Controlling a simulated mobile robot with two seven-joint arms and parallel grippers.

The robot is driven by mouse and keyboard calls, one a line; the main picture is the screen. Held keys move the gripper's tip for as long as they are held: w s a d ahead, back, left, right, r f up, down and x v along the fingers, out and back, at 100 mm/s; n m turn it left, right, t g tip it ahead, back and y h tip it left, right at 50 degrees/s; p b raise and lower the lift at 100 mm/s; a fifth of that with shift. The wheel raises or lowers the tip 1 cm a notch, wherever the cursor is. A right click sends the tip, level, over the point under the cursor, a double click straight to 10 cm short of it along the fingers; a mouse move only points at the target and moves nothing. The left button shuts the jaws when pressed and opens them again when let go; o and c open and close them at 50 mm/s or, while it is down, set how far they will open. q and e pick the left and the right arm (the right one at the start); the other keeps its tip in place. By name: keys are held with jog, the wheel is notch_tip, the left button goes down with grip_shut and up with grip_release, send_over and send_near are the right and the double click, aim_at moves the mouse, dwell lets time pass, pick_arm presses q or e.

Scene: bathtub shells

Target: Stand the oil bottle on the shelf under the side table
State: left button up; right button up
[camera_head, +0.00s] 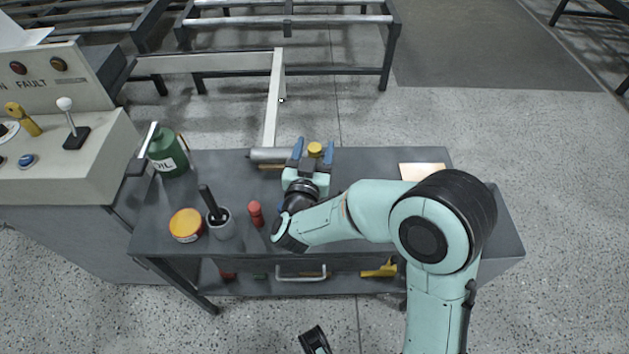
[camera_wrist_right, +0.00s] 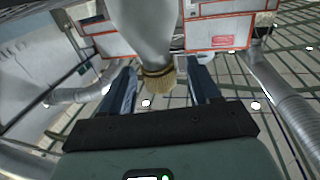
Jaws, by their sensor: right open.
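The green oil bottle (camera_head: 168,154), marked "OIL", stands upright at the far left corner of the dark grey side table (camera_head: 372,161). The lower shelf (camera_head: 345,286) shows below the tabletop's near edge. My right gripper (camera_head: 314,149) is open over the far middle of the table, well to the right of the oil bottle. A yellow cap shows between its blue fingers. In the right wrist view, a silvery thing with a ribbed golden end (camera_wrist_right: 158,78) lies between the open fingers (camera_wrist_right: 160,88). I cannot tell what it is. My left gripper is not in view.
An orange-lidded tin (camera_head: 186,225), a grey cup (camera_head: 221,227) with a dark handle and a red thing (camera_head: 256,214) stand along the near left. A yellow tool (camera_head: 381,269) and a metal handle (camera_head: 301,275) are at shelf level. A control console (camera_head: 60,170) stands left.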

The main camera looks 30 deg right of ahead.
jog(key=shift+w+d, duration=0.25)
grip_shut()
dwell(0.3)
